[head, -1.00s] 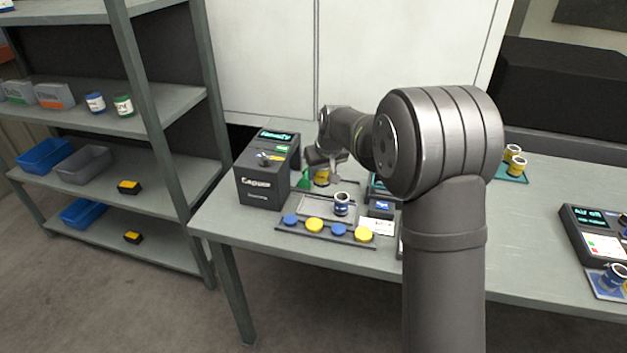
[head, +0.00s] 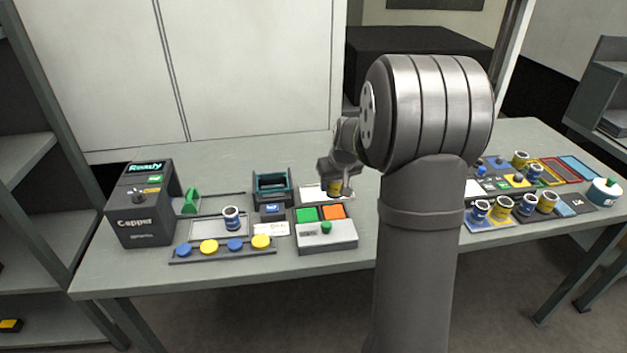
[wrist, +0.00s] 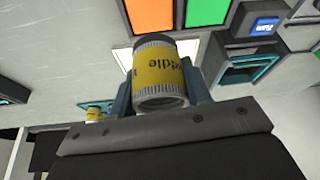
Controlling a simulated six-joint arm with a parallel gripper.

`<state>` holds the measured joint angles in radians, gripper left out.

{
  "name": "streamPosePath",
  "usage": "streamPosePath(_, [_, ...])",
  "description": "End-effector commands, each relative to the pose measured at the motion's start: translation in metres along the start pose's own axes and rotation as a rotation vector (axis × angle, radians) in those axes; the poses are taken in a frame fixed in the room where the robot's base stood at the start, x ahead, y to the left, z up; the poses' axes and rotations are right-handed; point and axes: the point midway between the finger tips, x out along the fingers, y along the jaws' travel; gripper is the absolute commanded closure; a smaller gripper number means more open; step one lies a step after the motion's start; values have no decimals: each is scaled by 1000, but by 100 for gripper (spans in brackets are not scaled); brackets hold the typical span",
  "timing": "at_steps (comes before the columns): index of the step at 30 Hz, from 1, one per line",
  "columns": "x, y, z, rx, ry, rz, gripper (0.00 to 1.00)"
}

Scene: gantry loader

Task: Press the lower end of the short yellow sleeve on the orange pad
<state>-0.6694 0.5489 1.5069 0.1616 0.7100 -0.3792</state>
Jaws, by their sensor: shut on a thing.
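My gripper (head: 337,186) is shut on a yellow sleeve (wrist: 160,80) with grey end rims and dark lettering that reads partly "ddle". The sleeve sits between both fingers in the wrist view, and a little of its yellow shows in the head view (head: 333,189). How its length compares with other sleeves is hard to tell. The orange pad (head: 333,212) lies beside a green pad (head: 306,215) on a grey box; my gripper is behind it in the head view. The orange pad (wrist: 150,14) is bare at the wrist view's top, apart from the sleeve.
A white plate (head: 311,192) lies behind the pads, near the held sleeve. A green knob (head: 326,228) stands in front of them. Several blue and yellow sleeves stand right.

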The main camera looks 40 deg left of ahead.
Motion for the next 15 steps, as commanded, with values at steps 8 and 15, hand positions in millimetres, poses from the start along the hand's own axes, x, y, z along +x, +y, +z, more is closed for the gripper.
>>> streamPosePath(8, [19, 0, 9, 2, -2, -1, 87])
streamPosePath(15, [41, 0, 17, 1, -1, 0, 87])
